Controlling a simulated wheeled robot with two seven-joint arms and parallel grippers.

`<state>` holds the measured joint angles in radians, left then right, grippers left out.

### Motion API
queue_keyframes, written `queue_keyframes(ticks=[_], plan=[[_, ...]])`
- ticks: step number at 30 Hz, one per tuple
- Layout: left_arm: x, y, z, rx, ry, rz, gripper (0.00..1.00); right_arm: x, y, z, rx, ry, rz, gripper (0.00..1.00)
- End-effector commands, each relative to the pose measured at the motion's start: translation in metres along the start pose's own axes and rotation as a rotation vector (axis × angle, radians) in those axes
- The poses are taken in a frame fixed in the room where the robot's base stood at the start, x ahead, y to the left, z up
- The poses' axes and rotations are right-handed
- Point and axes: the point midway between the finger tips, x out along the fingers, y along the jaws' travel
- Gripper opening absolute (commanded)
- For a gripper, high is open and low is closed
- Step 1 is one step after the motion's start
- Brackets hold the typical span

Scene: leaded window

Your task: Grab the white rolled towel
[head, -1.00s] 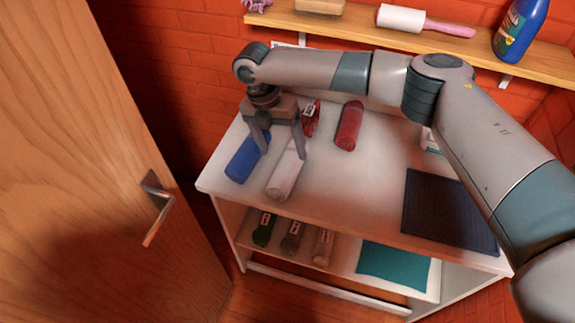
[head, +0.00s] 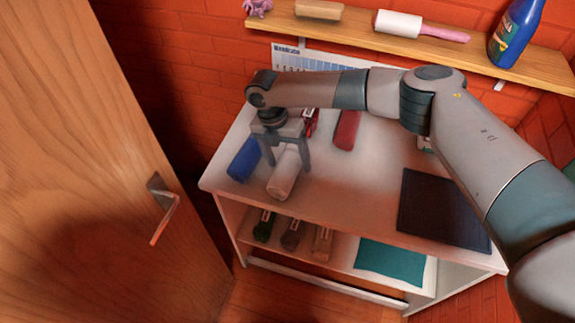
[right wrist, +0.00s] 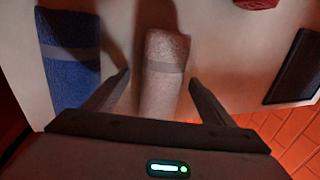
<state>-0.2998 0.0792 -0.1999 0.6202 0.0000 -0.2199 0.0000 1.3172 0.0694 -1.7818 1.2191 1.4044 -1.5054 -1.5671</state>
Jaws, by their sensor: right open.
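The white rolled towel (head: 283,180) lies on the white tabletop near its front left edge. It has a paler band and also shows in the right wrist view (right wrist: 161,85), between my fingers. My right gripper (head: 289,165) is open and points down over the towel, one finger on each side. In the right wrist view the right gripper (right wrist: 160,88) has a gap on both sides of the towel. I cannot tell how far the fingertips are above the tabletop. My left gripper is not in view.
A blue rolled towel (head: 243,160) lies close left of the white one. A red rolled towel (head: 347,130) and a small red item (head: 311,122) lie behind. A dark mat (head: 444,210) is at right. A wooden door (head: 90,190) stands at left; a wall shelf (head: 350,28) hangs above.

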Motion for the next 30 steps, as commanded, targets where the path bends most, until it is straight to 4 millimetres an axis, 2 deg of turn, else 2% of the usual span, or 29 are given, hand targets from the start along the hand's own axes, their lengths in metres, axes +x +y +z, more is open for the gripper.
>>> queue_keyframes(ticks=[11,17,30], plan=[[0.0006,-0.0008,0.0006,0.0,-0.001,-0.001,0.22,-0.0002,0.0003,0.0,0.0,0.0,0.0,0.77],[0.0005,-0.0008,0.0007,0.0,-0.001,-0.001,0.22,-0.0003,0.0003,0.0,0.0,0.0,0.0,0.31],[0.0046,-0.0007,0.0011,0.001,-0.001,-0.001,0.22,-0.0047,-0.0003,0.0005,0.0,-0.001,0.002,0.3]])
